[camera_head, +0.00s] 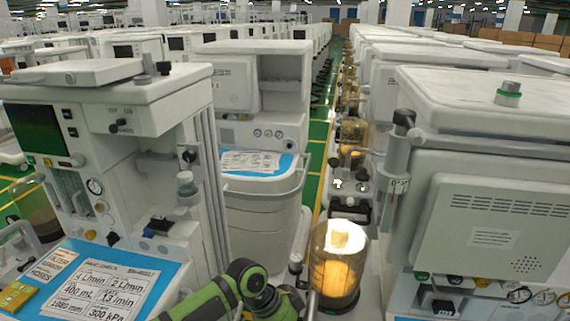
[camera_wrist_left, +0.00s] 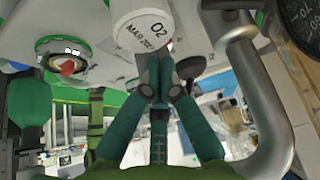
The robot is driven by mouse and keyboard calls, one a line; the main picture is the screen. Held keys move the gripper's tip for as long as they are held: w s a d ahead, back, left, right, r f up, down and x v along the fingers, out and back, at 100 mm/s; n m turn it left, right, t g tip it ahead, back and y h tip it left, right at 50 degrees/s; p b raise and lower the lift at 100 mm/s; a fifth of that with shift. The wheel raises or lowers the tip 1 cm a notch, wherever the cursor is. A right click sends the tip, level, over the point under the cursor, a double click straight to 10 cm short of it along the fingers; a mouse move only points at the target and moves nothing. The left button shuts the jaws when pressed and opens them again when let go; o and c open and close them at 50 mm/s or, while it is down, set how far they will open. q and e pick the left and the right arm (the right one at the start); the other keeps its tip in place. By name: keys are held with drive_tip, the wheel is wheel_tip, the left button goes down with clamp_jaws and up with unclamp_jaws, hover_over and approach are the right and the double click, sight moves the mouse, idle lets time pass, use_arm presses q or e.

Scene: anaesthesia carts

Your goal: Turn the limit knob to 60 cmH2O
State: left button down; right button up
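In the left wrist view my left gripper (camera_wrist_left: 157,66) has its teal fingers drawn together at the tips, with no clear gap. The tips are just below a white round cap (camera_wrist_left: 145,32) marked "O2 MAR 2021"; whether they touch it is unclear. A clear-domed part with a red piece inside (camera_wrist_left: 68,66) is left of the fingers. I cannot identify the limit knob for sure, nor read its setting. In the head view my green left arm enters at the bottom; its fingers cannot be made out. My right gripper is not in view.
A thick grey curved tube (camera_wrist_left: 262,95) passes close right of the fingers. A black dial (camera_wrist_left: 298,22) is at upper right. In the head view a clear canister with orange contents (camera_head: 337,268) stands near my arm, between the left cart (camera_head: 100,100) and right cart (camera_head: 480,150).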

use_arm(q)
drive_tip(key=shift+s+d, duration=0.25)
drive_tip(key=shift+s, duration=0.05)
drive_tip(key=shift+w+a, duration=0.15)
drive_tip(key=shift+a, duration=0.05)
wheel_tip(320, 180, up, 6)
drive_tip(key=p, duration=0.5)
drive_tip(key=shift+w+a, duration=0.15)
drive_tip(key=shift+a, duration=0.05)
